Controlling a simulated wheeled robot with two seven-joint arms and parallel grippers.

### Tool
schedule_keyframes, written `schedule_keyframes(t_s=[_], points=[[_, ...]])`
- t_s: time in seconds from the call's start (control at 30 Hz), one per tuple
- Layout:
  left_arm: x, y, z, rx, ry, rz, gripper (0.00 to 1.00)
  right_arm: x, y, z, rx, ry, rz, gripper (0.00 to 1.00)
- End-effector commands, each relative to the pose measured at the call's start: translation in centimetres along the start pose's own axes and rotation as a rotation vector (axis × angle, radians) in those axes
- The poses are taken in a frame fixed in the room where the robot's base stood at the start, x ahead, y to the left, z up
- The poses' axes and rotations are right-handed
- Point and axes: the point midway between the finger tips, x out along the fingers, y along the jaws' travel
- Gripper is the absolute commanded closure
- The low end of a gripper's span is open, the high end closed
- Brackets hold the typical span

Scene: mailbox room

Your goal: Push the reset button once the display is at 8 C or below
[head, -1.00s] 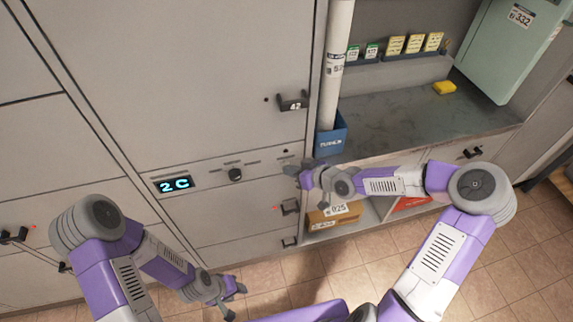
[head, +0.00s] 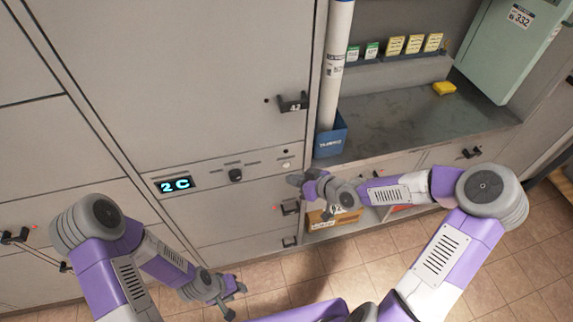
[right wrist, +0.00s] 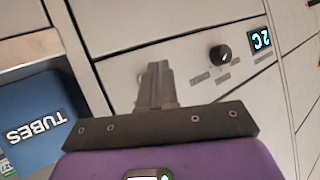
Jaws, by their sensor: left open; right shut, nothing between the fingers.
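The display (head: 174,185) on the grey locker panel reads "2 C"; it also shows upside down in the right wrist view (right wrist: 261,40). A small pale round button (head: 286,165) is on the same panel, right of the dark knob (head: 236,175). My right gripper (head: 292,180) is shut and empty, just below the button in the head view. In the right wrist view its fingers (right wrist: 156,82) point at the panel and hide most of the button area; I cannot tell any contact. My left gripper (head: 236,300) is open and empty, low in front of the lockers.
A blue "TUBES" holder (head: 330,141) with a white tube (head: 337,70) stands on the counter (head: 410,120) right of the panel. Locker handles (head: 292,103) stick out above and below the panel. A cardboard box (head: 320,220) sits on the shelf below.

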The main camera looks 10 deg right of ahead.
Motion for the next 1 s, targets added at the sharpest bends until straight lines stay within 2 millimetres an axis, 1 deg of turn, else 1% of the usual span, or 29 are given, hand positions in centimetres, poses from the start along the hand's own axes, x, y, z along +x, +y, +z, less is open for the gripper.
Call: schedule_keyframes(t_s=[0.2,0.33,1.0], points=[[-0.4,0.2,0.0,0.000,0.000,0.000,0.57,-1.6,-1.1,1.1,0.001,-0.001,0.001,1.00],[-0.6,0.2,0.0,0.000,0.000,0.000,0.57,-2.2,-1.6,1.5,0.001,0.000,0.000,1.00],[-0.5,0.2,0.0,0.000,0.000,0.000,0.57,-2.3,-1.7,1.6,0.001,0.001,0.000,1.00]])
